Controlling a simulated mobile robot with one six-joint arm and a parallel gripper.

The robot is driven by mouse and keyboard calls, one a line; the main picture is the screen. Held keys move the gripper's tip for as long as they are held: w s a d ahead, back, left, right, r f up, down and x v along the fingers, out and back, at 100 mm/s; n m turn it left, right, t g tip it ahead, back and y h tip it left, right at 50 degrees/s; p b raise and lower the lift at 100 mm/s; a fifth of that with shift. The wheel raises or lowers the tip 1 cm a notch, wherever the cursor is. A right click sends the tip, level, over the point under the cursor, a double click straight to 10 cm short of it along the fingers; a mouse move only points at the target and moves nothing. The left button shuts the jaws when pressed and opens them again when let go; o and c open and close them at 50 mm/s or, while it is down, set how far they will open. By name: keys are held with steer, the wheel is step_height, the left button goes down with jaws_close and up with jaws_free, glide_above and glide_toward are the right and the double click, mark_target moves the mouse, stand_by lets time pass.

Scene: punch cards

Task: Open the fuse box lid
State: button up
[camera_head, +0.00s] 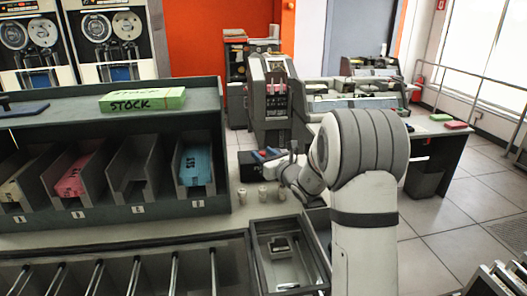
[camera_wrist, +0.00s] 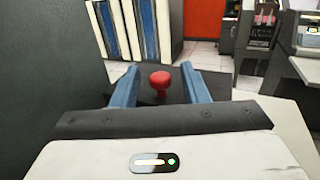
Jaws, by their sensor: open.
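The fuse box (camera_head: 248,172) appears as a dark box on the pale counter, right of the card rack in the head view, partly hidden by my arm. In the wrist view its dark lid (camera_wrist: 150,98) looks shut and carries a red knob (camera_wrist: 160,82). My gripper (camera_wrist: 159,70) is open, with one blue finger on each side of the knob. I see no clear contact between the fingers and the knob. In the head view my gripper (camera_head: 276,153) is at the box, small and partly hidden by its own body.
Small pale cylinders (camera_head: 263,195) stand on the counter in front of the box. A grey card rack (camera_head: 120,212) stands close on the left, with a green STOCK block (camera_head: 142,100) on top. An open grey tray (camera_head: 254,250) lies nearer. Grey machines (camera_head: 272,95) stand behind.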

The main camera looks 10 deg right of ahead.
steer(key=shift+x, duration=0.75)
steer(key=shift+c, duration=0.4)
jaws_close()
